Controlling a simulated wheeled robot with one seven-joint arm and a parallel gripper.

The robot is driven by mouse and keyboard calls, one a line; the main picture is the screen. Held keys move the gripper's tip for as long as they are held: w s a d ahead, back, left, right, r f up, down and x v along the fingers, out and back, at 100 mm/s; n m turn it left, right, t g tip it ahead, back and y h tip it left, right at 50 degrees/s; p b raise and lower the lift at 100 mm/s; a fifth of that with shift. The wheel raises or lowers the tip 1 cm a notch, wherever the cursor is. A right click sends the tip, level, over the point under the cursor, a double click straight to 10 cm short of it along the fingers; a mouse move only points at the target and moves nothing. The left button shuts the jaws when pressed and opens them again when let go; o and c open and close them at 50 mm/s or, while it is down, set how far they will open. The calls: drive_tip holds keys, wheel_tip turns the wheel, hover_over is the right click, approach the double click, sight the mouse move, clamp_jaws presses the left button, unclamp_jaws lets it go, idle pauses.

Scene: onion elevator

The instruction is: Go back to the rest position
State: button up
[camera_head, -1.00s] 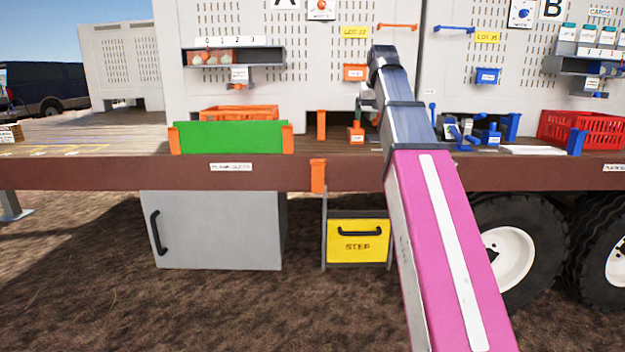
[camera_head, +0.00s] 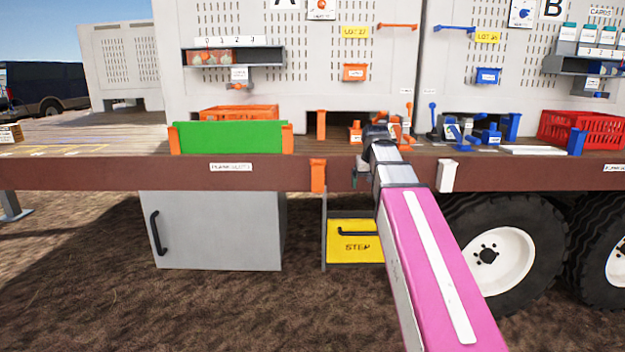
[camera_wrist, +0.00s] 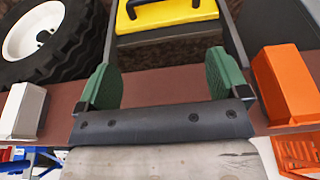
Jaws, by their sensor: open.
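My gripper (camera_wrist: 164,78) is open in the wrist view, with its two green finger pads wide apart and nothing between them. In the head view my gripper (camera_head: 363,172) is small and partly hidden by my arm. It hangs in front of the trailer bed's brown front edge (camera_head: 260,178), above the yellow step box (camera_head: 352,247). My pink arm link runs from the lower right up to it.
An orange block (camera_head: 318,175) and a white block (camera_head: 447,176) sit on the bed's edge either side of my arm. A green panel (camera_head: 228,136), orange crate (camera_head: 240,112) and red crate (camera_head: 580,130) stand on the bed. A wheel (camera_head: 490,254) is below right.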

drive_tip(key=s+f+g, duration=0.1)
drive_tip(key=s+f, duration=0.5)
drive_tip(key=f, duration=0.6)
drive_tip(key=s+f+g, duration=0.1)
drive_tip(key=s+f, duration=0.5)
drive_tip(key=f, duration=0.6)
drive_tip(key=s+f+g, duration=0.1)
drive_tip(key=s+f, duration=0.5)
drive_tip(key=f, duration=0.7)
drive_tip(key=shift+s, duration=0.2)
